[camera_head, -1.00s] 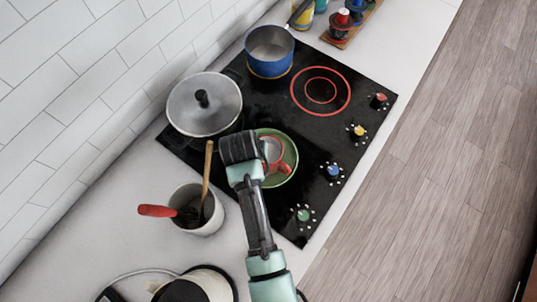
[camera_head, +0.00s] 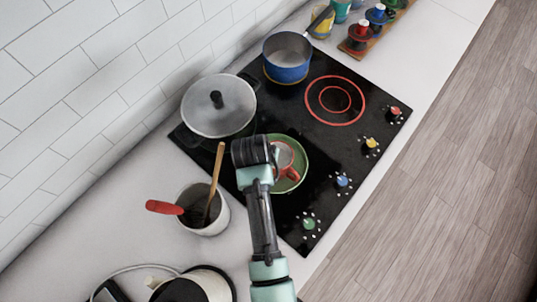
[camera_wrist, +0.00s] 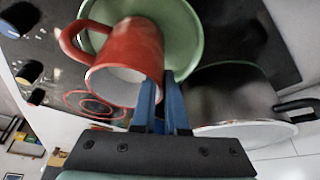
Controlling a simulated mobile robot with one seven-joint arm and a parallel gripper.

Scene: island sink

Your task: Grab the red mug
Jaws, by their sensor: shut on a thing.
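The red mug (camera_head: 291,172) is on or just above the green plate (camera_head: 302,161) on the black cooktop; I cannot tell whether they touch. In the wrist view, the mug (camera_wrist: 136,50) is tilted with its pale inside facing me and its handle at the left. The green plate (camera_wrist: 183,30) shows behind it. My gripper (camera_wrist: 162,80) has its blue fingers close together at the mug's right side, shut on its wall near the rim. In the head view, my wrist hides the fingertips and the mug's left part.
A lidded grey pot (camera_head: 218,106) stands left of the plate, close to my wrist. A blue saucepan (camera_head: 286,58) is farther back. A white utensil holder (camera_head: 207,214) with a wooden spoon stands on the counter. The red-ringed burner (camera_head: 335,100) is bare.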

